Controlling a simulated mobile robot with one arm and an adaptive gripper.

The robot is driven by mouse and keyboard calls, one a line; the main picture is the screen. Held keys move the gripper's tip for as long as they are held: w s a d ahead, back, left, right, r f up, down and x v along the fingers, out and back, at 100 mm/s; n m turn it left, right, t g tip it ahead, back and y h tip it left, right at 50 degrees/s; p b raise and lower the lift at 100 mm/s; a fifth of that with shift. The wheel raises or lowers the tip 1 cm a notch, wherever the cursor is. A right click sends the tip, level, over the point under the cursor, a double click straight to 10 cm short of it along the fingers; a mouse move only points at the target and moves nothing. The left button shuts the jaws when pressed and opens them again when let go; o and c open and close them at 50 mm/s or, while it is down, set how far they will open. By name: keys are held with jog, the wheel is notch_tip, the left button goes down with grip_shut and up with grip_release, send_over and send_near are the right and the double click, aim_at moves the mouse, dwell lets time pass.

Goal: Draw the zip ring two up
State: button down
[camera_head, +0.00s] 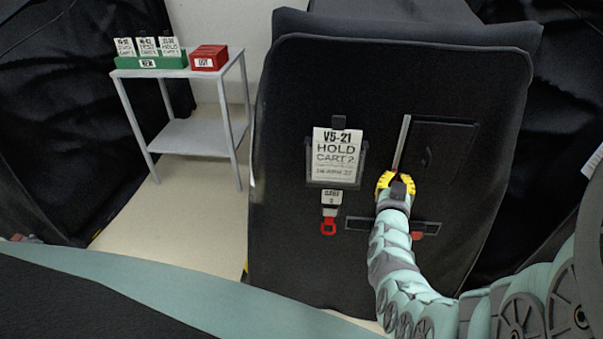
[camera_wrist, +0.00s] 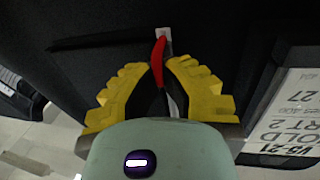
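A black covered cart (camera_head: 290,110) fills the middle of the head view, with a pale zip strip (camera_head: 402,140) running up its front. My yellow gripper (camera_head: 394,178) is at the lower end of that strip. In the wrist view a slim red pull (camera_wrist: 158,62), seemingly the zip ring, lies between the fingertips of my gripper (camera_wrist: 159,68). The fingers look closed on it from both sides. The fingers hide most of it in the head view. A white card (camera_head: 337,155) reading "V5-21 HOLD CART 2" hangs left of the zip.
A red ring tag (camera_head: 328,226) hangs below the card. A red piece (camera_head: 417,236) shows beside my arm. A dark flap panel (camera_head: 441,150) lies right of the zip. A grey shelf (camera_head: 190,135) at left bears a green card holder (camera_head: 150,63) and a red box (camera_head: 208,58).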

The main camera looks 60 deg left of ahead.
aim_at(410, 121)
notch_tip(410, 121, up, 14)
jog(key=p, duration=0.7)
jog(key=shift+r+p, duration=0.2)
jog(key=shift+p, duration=0.2)
jog(key=shift+f, duration=0.1)
jog(key=c, duration=1.1)
grip_release()
jog(key=shift+o, duration=0.2)
jog(key=v, duration=1.2)
